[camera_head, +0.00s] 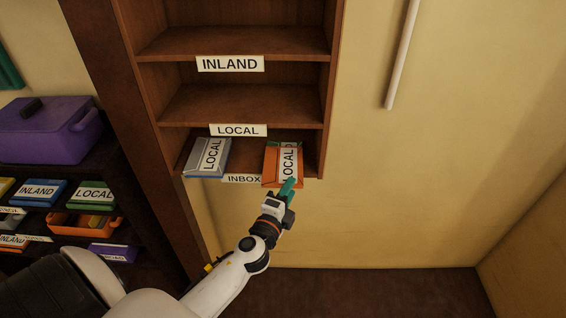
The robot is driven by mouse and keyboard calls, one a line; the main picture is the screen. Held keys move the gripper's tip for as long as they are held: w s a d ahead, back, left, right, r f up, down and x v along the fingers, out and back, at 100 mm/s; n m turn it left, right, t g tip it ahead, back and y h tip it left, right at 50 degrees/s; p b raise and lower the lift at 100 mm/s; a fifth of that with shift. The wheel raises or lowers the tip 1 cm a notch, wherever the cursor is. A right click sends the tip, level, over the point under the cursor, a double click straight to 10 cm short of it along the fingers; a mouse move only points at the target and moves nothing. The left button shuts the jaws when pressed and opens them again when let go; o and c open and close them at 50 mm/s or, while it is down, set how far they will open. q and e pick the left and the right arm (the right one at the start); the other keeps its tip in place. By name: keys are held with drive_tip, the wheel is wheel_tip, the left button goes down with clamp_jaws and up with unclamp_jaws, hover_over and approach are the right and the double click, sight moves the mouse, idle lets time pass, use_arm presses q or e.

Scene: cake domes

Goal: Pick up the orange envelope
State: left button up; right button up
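The orange envelope (271,164) lies on the lowest shelf, marked INBOX, at its right side. It carries a white LOCAL label (288,160), and its front end reaches the shelf's front edge. My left gripper (290,186), with teal fingers, is at the front end of the envelope, just below the label. The fingers overlap the envelope's near edge in the camera_head view. I cannot tell whether they touch it or how far apart they are. My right gripper is not in view.
A grey-blue envelope (197,160) labelled LOCAL lies left on the same shelf. The INLAND shelf (235,44) and LOCAL shelf (240,106) above are empty.

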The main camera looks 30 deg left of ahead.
use_arm(q)
drive_tip(key=w, duration=0.2)
drive_tip(key=shift+w+a, duration=0.25)
drive_tip(key=shift+w, duration=0.1)
drive_tip(key=shift+s, duration=0.1)
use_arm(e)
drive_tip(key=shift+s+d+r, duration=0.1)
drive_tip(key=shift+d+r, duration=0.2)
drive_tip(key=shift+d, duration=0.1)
use_arm(q)
drive_tip(key=shift+c, duration=1)
clamp_jaws()
drive_tip(key=shift+r, duration=0.1)
